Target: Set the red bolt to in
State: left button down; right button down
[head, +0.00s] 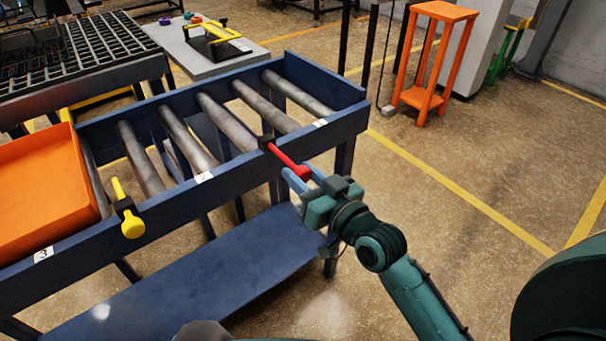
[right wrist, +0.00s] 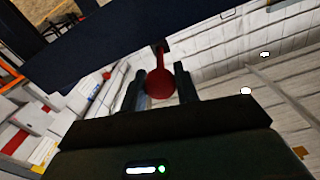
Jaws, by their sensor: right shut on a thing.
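The red bolt (head: 286,158) sits in a black bracket (head: 266,142) on the near rail of the blue roller conveyor (head: 235,170), with its knob end toward me. My right gripper (head: 303,179) is shut on the knob end of the bolt in the head view. In the right wrist view the bolt's round red knob (right wrist: 160,83) lies between the two dark fingers, and its shaft runs up to the dark rail. My left gripper is not in view.
A yellow bolt (head: 130,218) sits in another bracket on the same rail, to the left. An orange tray (head: 40,190) rests on the rollers at the left end. An orange stand (head: 430,60) stands behind. The floor to the right is clear.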

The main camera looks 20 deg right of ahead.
aim_at(280, 152)
jog(key=p+x, duration=0.1)
jog(key=x, duration=0.6)
jog(key=shift+w, duration=0.15)
jog(key=shift+r, duration=0.1)
jog(key=c, duration=1.4)
grip_release()
jog(key=shift+c, duration=0.2)
jog(key=o, duration=0.3)
jog(key=shift+w+a, duration=0.1)
jog(key=shift+w, duration=0.05)
jog(key=shift+o, duration=0.4)
jog(key=v, duration=1.3)
